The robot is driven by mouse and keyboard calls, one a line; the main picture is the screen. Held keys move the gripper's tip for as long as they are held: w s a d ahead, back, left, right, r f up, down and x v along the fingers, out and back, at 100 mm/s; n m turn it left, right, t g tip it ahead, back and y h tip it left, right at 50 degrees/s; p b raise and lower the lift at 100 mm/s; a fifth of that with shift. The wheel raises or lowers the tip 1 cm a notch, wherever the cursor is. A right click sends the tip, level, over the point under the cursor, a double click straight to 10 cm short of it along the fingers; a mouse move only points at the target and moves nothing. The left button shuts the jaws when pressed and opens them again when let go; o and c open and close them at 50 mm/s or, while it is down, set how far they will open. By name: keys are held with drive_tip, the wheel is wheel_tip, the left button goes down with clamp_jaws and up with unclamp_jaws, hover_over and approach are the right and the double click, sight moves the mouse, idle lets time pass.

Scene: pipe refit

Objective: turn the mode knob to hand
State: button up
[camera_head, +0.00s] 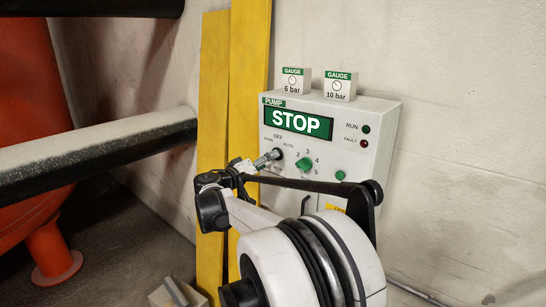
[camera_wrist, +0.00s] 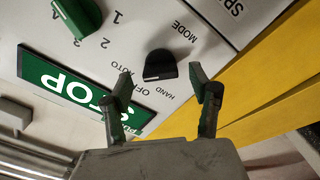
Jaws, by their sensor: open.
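The pump control box (camera_head: 350,150) is a pale panel on the wall with a green STOP display (camera_head: 298,122). The black mode knob (camera_wrist: 160,66) shows in the wrist view beside the printed words OFF, AUTO, HAND and MODE. I cannot tell which word it points to. My gripper (camera_wrist: 161,82) is open and empty, its two fingers spread to either side of the knob's line. The knob lies just past the fingertips; contact is not visible. In the head view my gripper (camera_head: 262,162) is at the panel's left side and partly hides the knob and its labels.
A green numbered selector (camera_head: 305,164) sits right of the mode knob. A green button (camera_head: 340,175) and RUN and FAULT lamps are farther right. Two gauge blocks (camera_head: 292,80) (camera_head: 340,86) stand on the box. Yellow boards (camera_head: 212,110) lean at its left.

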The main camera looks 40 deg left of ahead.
drive_tip(key=shift+w, duration=1.7)
drive_tip(key=shift+c, duration=0.5)
drive_tip(key=c, duration=1)
drive_tip(key=shift+c, duration=0.2)
drive_tip(key=shift+n, duration=0.4)
drive_tip(key=n+b, duration=0.3)
drive_tip(key=shift+n, duration=0.3)
drive_tip(key=shift+d+r+n+b, duration=0.1)
drive_tip(key=shift+n+b, duration=1)
drive_tip(key=shift+n, duration=1.2)
